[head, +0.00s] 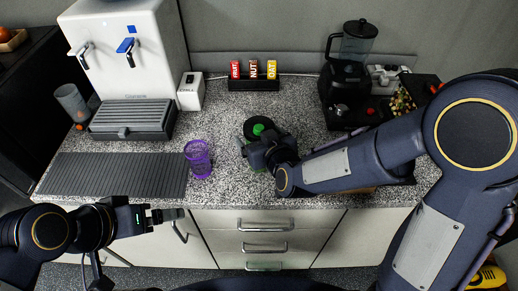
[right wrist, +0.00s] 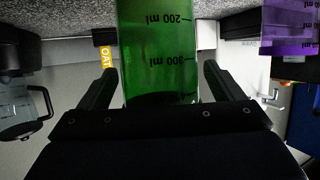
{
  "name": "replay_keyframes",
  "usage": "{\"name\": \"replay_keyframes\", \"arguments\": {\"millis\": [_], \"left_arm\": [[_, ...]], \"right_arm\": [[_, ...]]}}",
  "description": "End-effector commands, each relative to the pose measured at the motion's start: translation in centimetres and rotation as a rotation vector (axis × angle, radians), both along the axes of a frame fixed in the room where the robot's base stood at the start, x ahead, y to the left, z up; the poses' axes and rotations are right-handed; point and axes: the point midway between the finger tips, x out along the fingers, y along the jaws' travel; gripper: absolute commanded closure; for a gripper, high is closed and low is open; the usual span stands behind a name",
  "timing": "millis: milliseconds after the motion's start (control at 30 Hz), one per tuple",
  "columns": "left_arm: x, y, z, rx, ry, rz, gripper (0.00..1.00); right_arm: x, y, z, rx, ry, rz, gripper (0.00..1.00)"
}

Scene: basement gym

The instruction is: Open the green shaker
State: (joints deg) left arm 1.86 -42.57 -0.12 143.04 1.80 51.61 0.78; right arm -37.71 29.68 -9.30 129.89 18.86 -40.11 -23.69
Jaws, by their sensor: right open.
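The green shaker (head: 259,128) stands on the speckled counter, its dark round lid with a green centre showing in the head view. My right gripper (head: 252,150) is at its near side and hides most of its body. In the right wrist view the green, see-through body (right wrist: 157,55) with ml marks stands between my two fingers (right wrist: 157,88). The fingers are open, with a small gap on each side. The lid is out of that view. My left gripper (head: 170,215) is in front of the counter edge, away from the shaker; its jaws are unclear.
A purple shaker (head: 199,159) stands left of the green one. A ribbed mat (head: 115,174) and a white dispenser (head: 130,50) are at the left. Behind are a rack of bars (head: 254,84) and a blender (head: 350,75). Drawers (head: 262,243) are below the counter.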

Motion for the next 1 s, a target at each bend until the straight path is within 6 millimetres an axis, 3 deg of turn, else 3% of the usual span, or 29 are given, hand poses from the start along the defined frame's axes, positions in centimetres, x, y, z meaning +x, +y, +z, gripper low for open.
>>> {"name": "replay_keyframes", "arguments": {"millis": [267,833,1000], "left_arm": [[0.0,-0.01,0.01,0.0,0.0,-0.001,0.09],[0.0,0.0,0.02,0.0,0.001,-0.001,0.09],[0.0,0.0,0.02,0.0,0.001,-0.001,0.09]], "right_arm": [[0.27,0.13,-0.14,0.001,-0.001,0.001,0.14],[0.27,0.16,-0.03,0.002,-0.003,0.001,0.89],[0.27,0.16,0.0,0.002,-0.003,0.001,0.89]]}}
